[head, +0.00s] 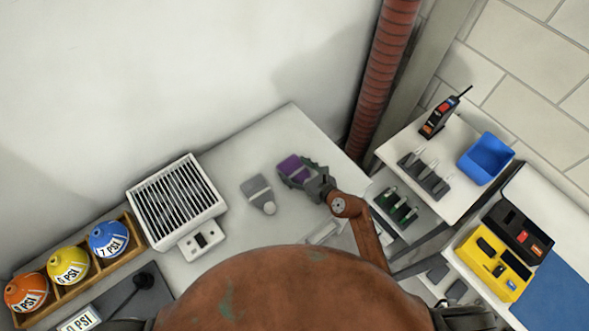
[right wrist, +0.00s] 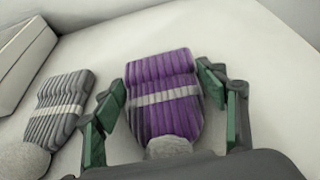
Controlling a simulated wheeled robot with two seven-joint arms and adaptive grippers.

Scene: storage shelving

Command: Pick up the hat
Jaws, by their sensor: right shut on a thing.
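A purple knitted hat (head: 292,166) with a pale band and a grey pom-pom lies on the white tabletop; it also shows in the right wrist view (right wrist: 165,112). My right gripper (head: 302,172) is shut on the purple hat, its green-padded fingers on either side of it in the right wrist view (right wrist: 161,86). A grey knitted hat (head: 257,190) with a pale band and light pom-pom lies to the left; it also shows in the right wrist view (right wrist: 58,105). My left gripper is not in view.
A white vented box (head: 177,203) stands left of the hats. A red pipe (head: 384,75) stands behind the table's right corner. A side shelf on the right holds a blue bin (head: 486,158); a yellow tool case (head: 490,265) sits below.

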